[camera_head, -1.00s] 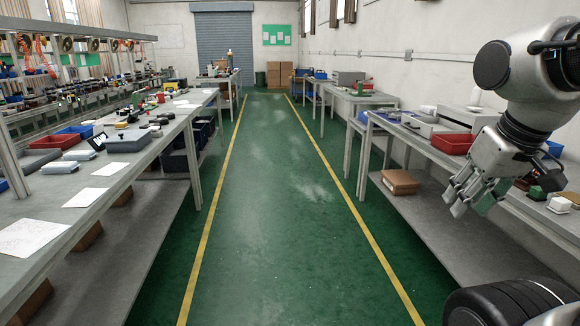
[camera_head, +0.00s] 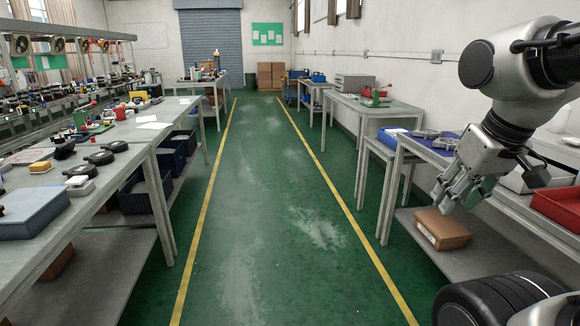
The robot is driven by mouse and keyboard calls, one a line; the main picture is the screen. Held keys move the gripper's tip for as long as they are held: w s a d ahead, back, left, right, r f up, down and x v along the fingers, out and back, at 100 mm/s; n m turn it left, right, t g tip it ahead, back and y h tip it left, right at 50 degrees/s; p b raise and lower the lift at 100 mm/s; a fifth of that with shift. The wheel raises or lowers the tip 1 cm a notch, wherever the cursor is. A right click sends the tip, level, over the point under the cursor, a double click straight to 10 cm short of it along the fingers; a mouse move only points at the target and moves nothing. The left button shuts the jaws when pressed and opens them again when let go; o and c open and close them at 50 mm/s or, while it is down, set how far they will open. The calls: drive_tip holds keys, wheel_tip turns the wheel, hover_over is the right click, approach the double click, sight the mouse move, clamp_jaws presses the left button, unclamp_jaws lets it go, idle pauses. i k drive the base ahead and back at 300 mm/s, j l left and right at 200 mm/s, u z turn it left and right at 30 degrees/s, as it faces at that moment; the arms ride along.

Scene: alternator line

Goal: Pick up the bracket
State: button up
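I cannot make out a bracket for certain. My gripper (camera_head: 457,197) hangs at the right of the view, fingers pointing down and left, in front of that bench in the picture. Its fingers look spread apart. A dark green patch shows at one finger, and I cannot tell whether it is a pad. I see no bracket between the fingers.
A green aisle floor (camera_head: 260,220) between yellow lines is clear ahead. The left bench (camera_head: 120,180) holds black round parts and a grey-blue bin (camera_head: 32,212). On the right are a cardboard box (camera_head: 442,229) on a lower shelf and a red tray (camera_head: 560,207).

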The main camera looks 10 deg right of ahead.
sight(426, 135)
drive_tip(key=i+z, duration=0.1)
drive_tip(key=i, duration=1.05)
drive_tip(key=i+j+z, duration=0.1)
drive_tip(key=i, duration=1.05)
drive_tip(key=i+z, duration=0.4)
drive_tip(key=i, duration=0.15)
drive_tip(key=i+j+z, duration=0.15)
drive_tip(key=i+z, duration=0.25)
drive_tip(key=i+j+z, duration=0.45)
drive_tip(key=i, duration=0.15)
drive_tip(key=i+j+z, duration=0.2)
drive_tip(key=i+z, duration=0.2)
drive_tip(key=i, duration=0.15)
